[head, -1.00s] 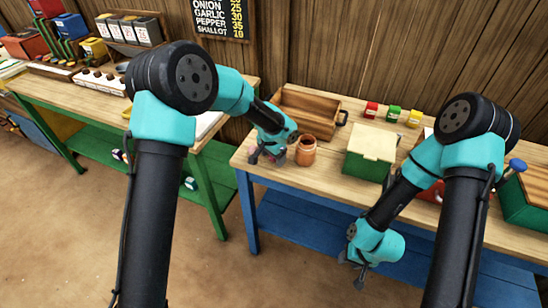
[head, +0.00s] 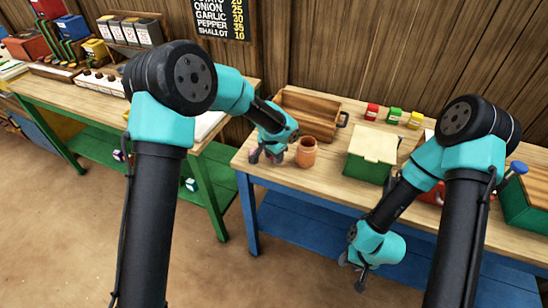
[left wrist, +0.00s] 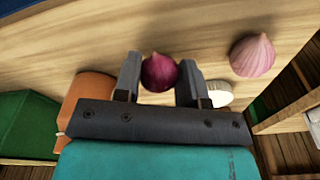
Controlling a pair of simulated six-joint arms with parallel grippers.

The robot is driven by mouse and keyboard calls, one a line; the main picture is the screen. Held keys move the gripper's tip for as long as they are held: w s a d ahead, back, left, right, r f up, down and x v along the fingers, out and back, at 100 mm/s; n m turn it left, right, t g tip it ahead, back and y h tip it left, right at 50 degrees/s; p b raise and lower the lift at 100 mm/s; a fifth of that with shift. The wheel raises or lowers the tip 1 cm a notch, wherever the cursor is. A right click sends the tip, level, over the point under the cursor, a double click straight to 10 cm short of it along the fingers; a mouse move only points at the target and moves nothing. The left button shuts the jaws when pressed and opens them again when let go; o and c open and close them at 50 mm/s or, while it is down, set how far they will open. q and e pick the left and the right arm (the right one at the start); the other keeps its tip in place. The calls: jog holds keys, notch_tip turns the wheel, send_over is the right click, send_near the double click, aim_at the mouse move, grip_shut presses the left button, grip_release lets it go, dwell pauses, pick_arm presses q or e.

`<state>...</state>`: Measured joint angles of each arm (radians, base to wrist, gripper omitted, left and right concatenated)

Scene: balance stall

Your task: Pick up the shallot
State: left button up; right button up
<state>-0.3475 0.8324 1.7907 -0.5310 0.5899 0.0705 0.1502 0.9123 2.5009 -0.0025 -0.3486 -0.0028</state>
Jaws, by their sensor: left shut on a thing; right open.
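A small dark purple bulb, which looks like the shallot (left wrist: 159,73), sits between the two fingers of my left gripper (left wrist: 158,78) in the left wrist view. The fingers are shut on its sides, and its pointed tip shows between them. In the head view, my left gripper (head: 267,156) is low over the wooden table, just left of the clay jar (head: 306,152); the bulb is hard to make out there. A second, paler pink bulb (left wrist: 253,56) lies apart, to the right in the left wrist view. My right gripper (head: 360,280) is open and empty, in front of the table.
A wooden crate (head: 310,112) stands behind my left gripper. A green box with a pale lid (head: 371,153) stands right of the jar. Several small coloured containers (head: 393,116) line the back. A pale round thing (left wrist: 219,93) is beside the fingers in the left wrist view.

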pick_arm(q)
notch_tip(320, 180, up, 3)
jog(key=shift+s+f, duration=0.15)
jog(key=s+d+r, duration=0.1)
jog(key=s, duration=1.4)
jog(key=shift+s+r, duration=0.15)
jog(key=shift+s, duration=0.2)
jog(key=shift+d, duration=0.1)
